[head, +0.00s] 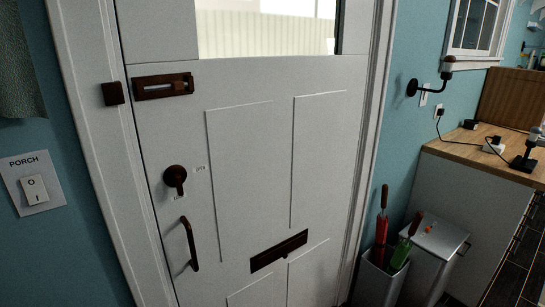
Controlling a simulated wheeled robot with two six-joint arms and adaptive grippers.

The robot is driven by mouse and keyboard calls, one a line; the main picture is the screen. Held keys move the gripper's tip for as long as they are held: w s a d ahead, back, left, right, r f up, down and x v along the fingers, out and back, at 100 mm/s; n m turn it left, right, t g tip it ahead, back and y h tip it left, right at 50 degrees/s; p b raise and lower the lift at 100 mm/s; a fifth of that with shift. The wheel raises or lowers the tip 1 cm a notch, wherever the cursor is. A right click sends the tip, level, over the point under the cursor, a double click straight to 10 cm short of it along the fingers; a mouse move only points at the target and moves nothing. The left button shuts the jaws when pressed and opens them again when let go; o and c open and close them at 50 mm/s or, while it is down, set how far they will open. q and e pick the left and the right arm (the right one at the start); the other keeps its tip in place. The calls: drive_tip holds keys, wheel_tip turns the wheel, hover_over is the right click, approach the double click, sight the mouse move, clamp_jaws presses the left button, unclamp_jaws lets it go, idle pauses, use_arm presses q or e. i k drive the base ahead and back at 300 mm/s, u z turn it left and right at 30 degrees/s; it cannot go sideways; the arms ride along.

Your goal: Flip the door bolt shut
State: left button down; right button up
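The door bolt (162,86) is a dark brown slide bolt on the upper left of the white door (245,110). Its dark square keeper (113,93) sits on the door frame to the left. A gap of white shows between the bolt body and the keeper, with no bar seen across it. Below the bolt are a dark round thumb-turn (175,177) and a curved pull handle (189,244). Neither of my grippers shows in the head view.
A porch light switch (34,190) is on the blue wall at left. A letter slot (279,250) is low on the door. At right stand an umbrella bin (378,280), a grey pedal bin (432,255) and a wooden counter (480,150). The space before the door looks clear.

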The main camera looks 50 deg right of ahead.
sight(176, 86)
drive_tip(key=z, duration=3.75)
drive_tip(key=i, duration=0.85)
drive_tip(key=u, duration=2.15)
